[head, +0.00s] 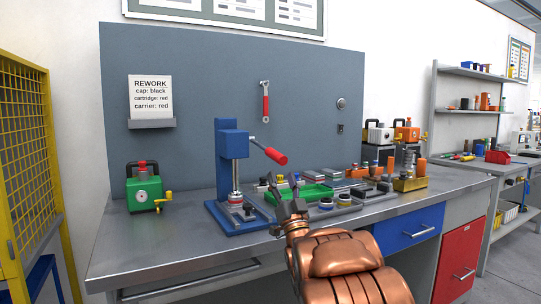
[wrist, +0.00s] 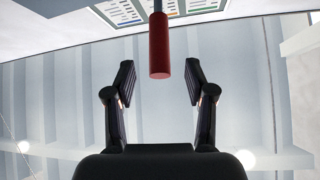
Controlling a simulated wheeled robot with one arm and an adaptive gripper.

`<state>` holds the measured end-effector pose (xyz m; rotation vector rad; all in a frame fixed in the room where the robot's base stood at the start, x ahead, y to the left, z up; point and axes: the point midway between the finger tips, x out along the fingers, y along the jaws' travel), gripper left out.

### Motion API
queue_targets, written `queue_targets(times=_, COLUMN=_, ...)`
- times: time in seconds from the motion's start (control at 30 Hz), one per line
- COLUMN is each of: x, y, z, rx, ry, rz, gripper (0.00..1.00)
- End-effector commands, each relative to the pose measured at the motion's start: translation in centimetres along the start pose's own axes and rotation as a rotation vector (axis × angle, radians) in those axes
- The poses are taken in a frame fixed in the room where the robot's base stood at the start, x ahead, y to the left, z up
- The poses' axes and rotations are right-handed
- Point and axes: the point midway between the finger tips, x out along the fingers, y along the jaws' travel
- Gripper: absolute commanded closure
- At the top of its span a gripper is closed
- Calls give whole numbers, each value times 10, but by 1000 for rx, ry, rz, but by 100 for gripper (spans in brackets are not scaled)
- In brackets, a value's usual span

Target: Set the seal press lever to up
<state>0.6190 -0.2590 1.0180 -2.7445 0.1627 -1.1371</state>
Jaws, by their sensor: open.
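The blue seal press (head: 233,145) stands on the bench left of centre in the head view. Its lever has a red grip (head: 276,156) and slopes down to the right from the press head. My gripper (head: 284,184) is just below the red grip, pointing up, above the bench. In the wrist view the red grip (wrist: 160,45) hangs from the top edge, centred between the two spread fingers of my gripper (wrist: 159,78). The fingers are open, and I see no contact with the grip. Its depth relative to the fingertips is hard to tell.
A green device (head: 144,190) stands left of the press. A green tray (head: 304,193) and several small parts crowd the bench to the right. A rework card (head: 150,92) and a red-handled tool (head: 265,103) are on the back panel. The front left bench top (head: 150,245) is clear.

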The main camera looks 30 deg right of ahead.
Motion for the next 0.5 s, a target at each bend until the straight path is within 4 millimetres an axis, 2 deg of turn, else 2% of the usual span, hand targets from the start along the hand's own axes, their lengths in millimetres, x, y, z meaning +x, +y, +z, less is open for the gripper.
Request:
queue_targets(times=0.17, x=6, y=6, z=-3, rx=-7, ry=6, rz=4, gripper=45)
queue_targets(times=0.5, x=40, y=14, z=-8, rx=-18, ry=12, rz=11, gripper=45)
